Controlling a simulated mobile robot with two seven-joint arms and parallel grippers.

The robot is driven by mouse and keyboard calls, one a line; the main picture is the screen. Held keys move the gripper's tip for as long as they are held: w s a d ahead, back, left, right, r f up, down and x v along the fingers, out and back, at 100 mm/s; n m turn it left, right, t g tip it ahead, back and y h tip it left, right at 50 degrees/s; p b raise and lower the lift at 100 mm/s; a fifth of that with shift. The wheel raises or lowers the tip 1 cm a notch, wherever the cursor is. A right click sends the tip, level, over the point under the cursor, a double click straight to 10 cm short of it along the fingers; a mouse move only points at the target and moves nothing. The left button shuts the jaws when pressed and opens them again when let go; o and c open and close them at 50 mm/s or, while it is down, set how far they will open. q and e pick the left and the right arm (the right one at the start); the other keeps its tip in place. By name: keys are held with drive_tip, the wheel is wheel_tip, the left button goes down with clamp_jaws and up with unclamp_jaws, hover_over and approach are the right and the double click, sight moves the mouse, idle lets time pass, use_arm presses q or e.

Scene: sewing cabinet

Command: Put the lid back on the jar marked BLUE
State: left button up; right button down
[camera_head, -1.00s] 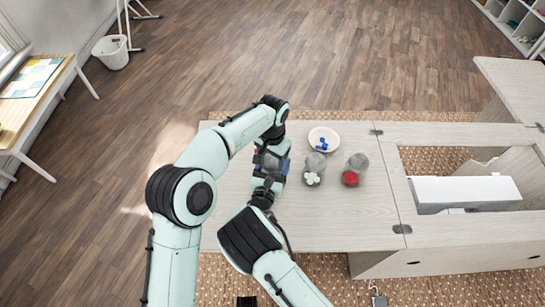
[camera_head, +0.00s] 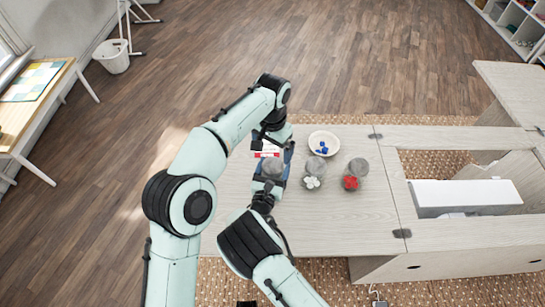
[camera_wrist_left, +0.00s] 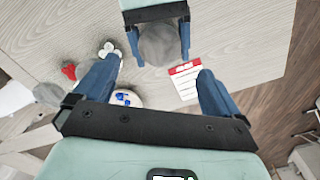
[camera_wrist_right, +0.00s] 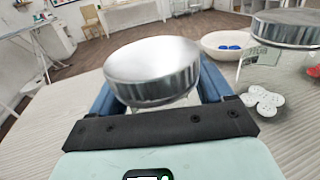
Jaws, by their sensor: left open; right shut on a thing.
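My right gripper (camera_head: 271,178) is shut on a jar under a round silver lid (camera_wrist_right: 152,70). The lid lies level at the jar's mouth, above the fingers; the lid hides most of the jar, so its marking is not readable and I cannot tell how fully the lid is seated. The lid's grey top (camera_wrist_left: 160,45) also shows between the right fingers in the left wrist view. My left gripper (camera_wrist_left: 157,72) is open and empty, behind the held jar in the head view. A white bowl (camera_head: 312,135) holds blue pieces (camera_head: 322,150).
Two other lidded jars stand to the right, one with white pieces (camera_head: 312,183), one with red pieces (camera_head: 350,183) in front. A red-and-white card (camera_head: 267,153) lies behind the held jar. The front tabletop (camera_head: 340,225) is clear. A white sewing machine (camera_head: 465,194) sits farther right.

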use_arm(q)
drive_tip(key=shift+r, duration=2.4)
use_arm(e)
unclamp_jaws()
